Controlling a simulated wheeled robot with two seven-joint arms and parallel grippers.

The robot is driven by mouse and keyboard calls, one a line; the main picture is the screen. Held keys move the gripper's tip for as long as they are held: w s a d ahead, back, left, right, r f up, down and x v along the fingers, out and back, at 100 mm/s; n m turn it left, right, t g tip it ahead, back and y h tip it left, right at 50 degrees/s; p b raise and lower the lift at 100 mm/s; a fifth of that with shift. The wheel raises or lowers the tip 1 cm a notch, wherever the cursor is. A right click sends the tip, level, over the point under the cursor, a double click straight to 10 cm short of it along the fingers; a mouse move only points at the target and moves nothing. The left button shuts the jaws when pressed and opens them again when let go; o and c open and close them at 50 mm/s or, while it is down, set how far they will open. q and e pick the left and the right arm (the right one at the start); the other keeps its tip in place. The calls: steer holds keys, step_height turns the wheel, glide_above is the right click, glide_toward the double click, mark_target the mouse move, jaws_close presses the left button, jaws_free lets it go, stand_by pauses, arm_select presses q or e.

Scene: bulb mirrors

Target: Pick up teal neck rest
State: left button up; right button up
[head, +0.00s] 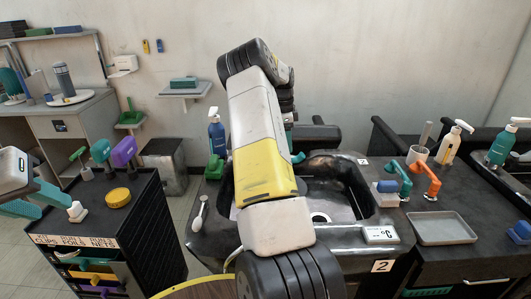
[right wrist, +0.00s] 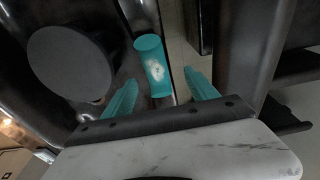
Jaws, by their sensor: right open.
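The teal neck rest (right wrist: 154,62) shows in the right wrist view as a short teal cylinder with a pale worn patch. It lies ahead of and between the fingers of my right gripper (right wrist: 162,92), which is open. I cannot tell if the fingers overlap it in depth. In the head view my right arm hides most of this spot; a small teal bit (head: 298,157) shows beside the arm, and I cannot tell whether it is the rest or a finger. My left gripper (head: 38,203) is open at the left edge, its teal fingers apart and empty.
A black basin (head: 375,200) lies beneath my right arm. A dark round disc (right wrist: 70,65) is left of the neck rest. A black drawer trolley (head: 150,225) with brushes stands at left. A grey tray (head: 443,229), taps and pump bottles are at right.

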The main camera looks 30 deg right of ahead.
steer(key=f, duration=0.4)
steer(key=s+f, duration=0.1)
steer(key=f, duration=0.1)
steer(key=shift+f, duration=0.2)
steer(key=shift+c, duration=0.2)
jaws_close()
